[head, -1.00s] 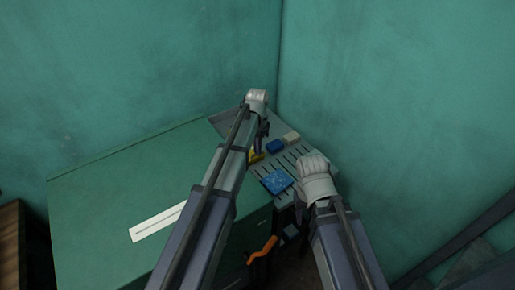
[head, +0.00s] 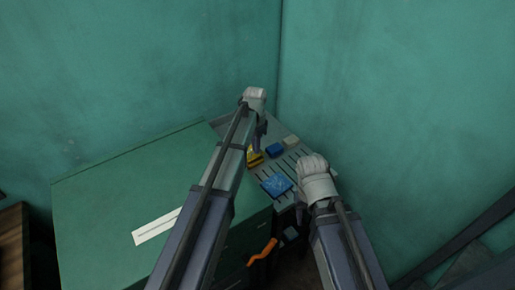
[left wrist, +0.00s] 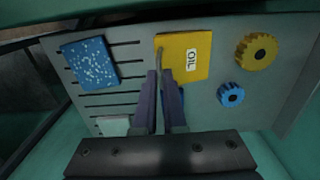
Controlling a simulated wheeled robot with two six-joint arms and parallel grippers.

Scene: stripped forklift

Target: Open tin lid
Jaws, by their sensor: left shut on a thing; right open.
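The yellow tin (left wrist: 183,57), marked OIL, lies on the grey slotted panel (left wrist: 215,105) in the left wrist view. In the head view the tin (head: 254,159) is partly hidden by my left arm. My left gripper (left wrist: 160,72) is at the tin's left edge, fingers close together, shut on a thin part there. I cannot make out clearly whether that part is the lid's edge. In the head view my left gripper (head: 257,148) points down at the tin. My right gripper (head: 299,199) is open, beside the panel's right edge, apart from the tin.
A speckled blue block (head: 276,185), a plain blue block (head: 275,148) and a white block (head: 291,141) sit on the panel. The left wrist view shows a yellow gear (left wrist: 256,51) and a blue gear (left wrist: 230,95). Green walls stand close behind; the green cabinet top (head: 120,195) is mostly clear.

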